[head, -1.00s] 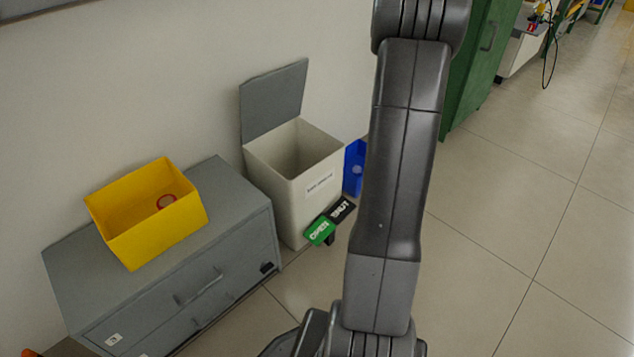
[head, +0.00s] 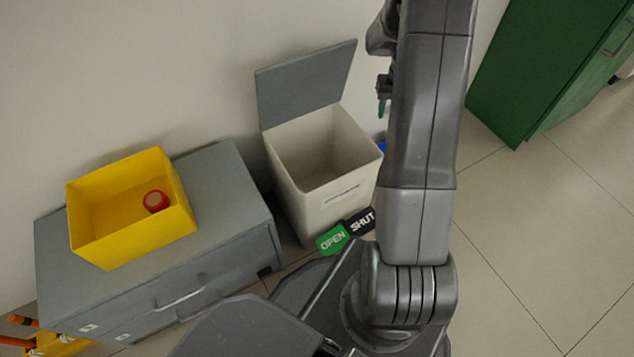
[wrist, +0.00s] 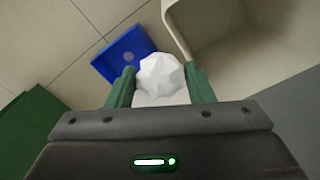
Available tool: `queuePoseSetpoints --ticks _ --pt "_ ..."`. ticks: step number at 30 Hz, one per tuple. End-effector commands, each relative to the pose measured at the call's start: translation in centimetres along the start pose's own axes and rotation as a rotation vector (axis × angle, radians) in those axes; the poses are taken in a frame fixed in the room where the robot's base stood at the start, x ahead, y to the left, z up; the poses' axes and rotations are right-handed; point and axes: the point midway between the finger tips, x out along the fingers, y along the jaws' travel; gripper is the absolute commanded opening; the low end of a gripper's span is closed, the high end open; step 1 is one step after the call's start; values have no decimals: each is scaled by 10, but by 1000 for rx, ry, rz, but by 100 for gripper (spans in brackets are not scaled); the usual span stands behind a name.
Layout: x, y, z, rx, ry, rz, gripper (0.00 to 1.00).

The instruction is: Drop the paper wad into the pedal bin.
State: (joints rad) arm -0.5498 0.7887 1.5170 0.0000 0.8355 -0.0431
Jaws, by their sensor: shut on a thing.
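The paper wad (wrist: 160,77) is white and crumpled, and shows in the wrist view between the two green fingers. My gripper (wrist: 162,88) is shut on it.
Green OPEN (head: 332,239) and black SHUT (head: 362,221) pedals sit at the bin's front. A blue container (wrist: 124,55) stands beside the bin. A yellow box (head: 130,245) with a red round thing (head: 156,201) rests on the grey cabinet (head: 225,190). A green cabinet (head: 540,65) stands at right.

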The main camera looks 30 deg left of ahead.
Motion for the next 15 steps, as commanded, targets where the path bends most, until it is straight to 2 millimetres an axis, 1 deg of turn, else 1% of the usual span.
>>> queuePoseSetpoints --ticks 1,2,3,6,9,10,12,15 --pt "0 -30 -5 -77 -3 0 27" --pt "1 -44 -7 -119 -3 0 27" --pt "4 -63 -10 -171 -3 0 27" --pt "8 -106 -12 -292 -3 0 27" --pt "13 -140 -11 -387 -2 0 27" --pt "14 -149 -10 -410 -2 0 27" --pt "16 -164 -9 -453 -1 0 27" --pt "18 -176 -7 -489 -2 0 27"
